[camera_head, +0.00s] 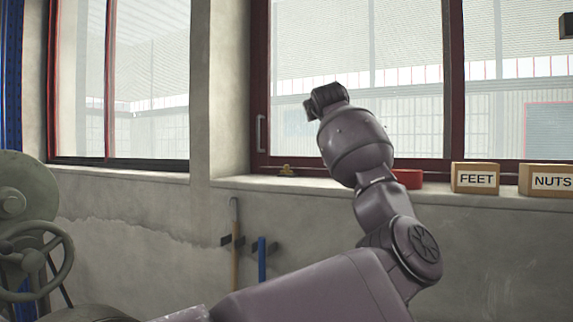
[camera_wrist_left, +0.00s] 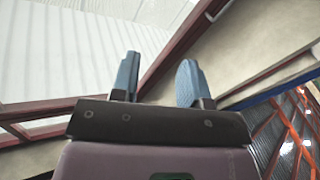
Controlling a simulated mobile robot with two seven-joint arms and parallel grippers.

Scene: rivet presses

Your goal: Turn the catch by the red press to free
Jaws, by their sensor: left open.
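I cannot make out a red press or its catch in either view. My left gripper (camera_head: 326,100) is at the end of a raised purple-grey arm, in front of the window in the head view; its fingers are hard to make out there. In the left wrist view the two blue fingers of my left gripper (camera_wrist_left: 160,75) stand apart with nothing between them. My right gripper is in neither view.
A grey-green machine with a handwheel (camera_head: 38,255) stands at the left. The sill holds a small brass-coloured item (camera_head: 286,170), a red item (camera_head: 408,179) partly behind my arm, a FEET box (camera_head: 475,179) and a NUTS box (camera_head: 548,181). Tools (camera_head: 235,245) hang below.

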